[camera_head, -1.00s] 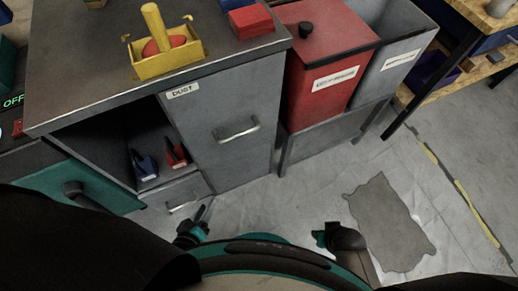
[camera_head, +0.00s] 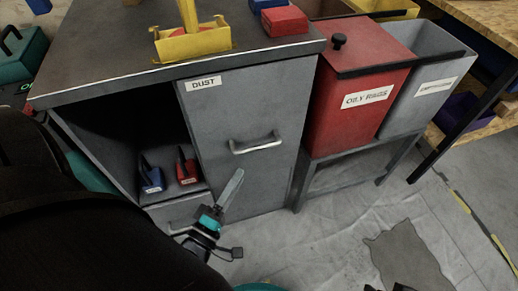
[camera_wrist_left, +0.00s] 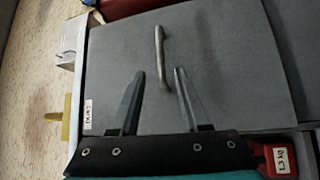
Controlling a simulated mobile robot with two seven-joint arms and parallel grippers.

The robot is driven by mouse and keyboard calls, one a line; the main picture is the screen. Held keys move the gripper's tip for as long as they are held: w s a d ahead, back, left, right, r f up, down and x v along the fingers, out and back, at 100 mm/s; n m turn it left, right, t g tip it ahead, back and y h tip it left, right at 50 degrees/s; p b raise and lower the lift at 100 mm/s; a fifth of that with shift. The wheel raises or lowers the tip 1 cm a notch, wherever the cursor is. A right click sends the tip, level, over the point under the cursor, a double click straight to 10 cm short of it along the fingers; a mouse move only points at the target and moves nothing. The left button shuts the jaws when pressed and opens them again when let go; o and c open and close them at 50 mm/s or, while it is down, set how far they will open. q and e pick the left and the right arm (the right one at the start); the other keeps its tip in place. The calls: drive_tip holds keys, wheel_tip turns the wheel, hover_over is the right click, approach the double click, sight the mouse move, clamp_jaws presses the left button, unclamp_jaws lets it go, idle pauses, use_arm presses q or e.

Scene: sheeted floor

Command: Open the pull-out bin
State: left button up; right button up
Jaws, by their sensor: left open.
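The pull-out bin is a grey front panel (camera_head: 245,110) labelled DUST, set flush in the grey cabinet. Its metal bar handle (camera_head: 256,146) sits at mid-height. In the left wrist view the panel (camera_wrist_left: 220,60) fills most of the picture, turned sideways, with the handle (camera_wrist_left: 160,55) ahead of the fingers. My left gripper (camera_head: 236,176) is open and empty, below and slightly left of the handle, apart from it. Its two fingers (camera_wrist_left: 158,73) show spread in the wrist view. A dark bit of what seems my right gripper (camera_head: 395,287) shows at the bottom edge.
A red OILY RAGS bin (camera_head: 360,100) and a grey bin (camera_head: 430,80) stand on a stand at right. An open shelf at left holds a blue item (camera_head: 151,178) and a red item (camera_head: 187,168). A yellow box (camera_head: 195,43) sits on the cabinet top.

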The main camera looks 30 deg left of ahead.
sight(257, 147)
use_arm(q)
drive_tip(key=shift+w+a+r+b, duration=0.1)
drive_tip(key=shift+w+r+b, duration=0.25)
drive_tip(key=shift+w, duration=1.45)
drive_tip(key=shift+w+a+r+b, duration=0.15)
drive_tip(key=shift+w+b, duration=0.35)
drive_tip(key=shift+w, duration=1.25)
drive_tip(key=shift+w+a+r+b, duration=0.1)
drive_tip(key=shift+w+r+b, duration=0.25)
drive_tip(key=shift+w, duration=1.45)
use_arm(e)
drive_tip(key=shift+w+a+r+t+y, duration=0.15)
drive_tip(key=shift+w+a+r+t, duration=0.15)
drive_tip(key=shift+r, duration=0.25)
drive_tip(key=shift+w+a+r+t+y, duration=0.1)
drive_tip(key=shift+w+a+r+t, duration=0.2)
drive_tip(key=shift+r, duration=0.3)
drive_tip(key=shift+w+a+r+t+y, duration=0.15)
drive_tip(key=shift+w+a+r+t, duration=0.1)
drive_tip(key=shift+r+t, duration=0.25)
use_arm(q)
drive_tip(key=shift+f, duration=0.1)
clamp_jaws()
use_arm(e)
drive_tip(key=shift+r, duration=0.1)
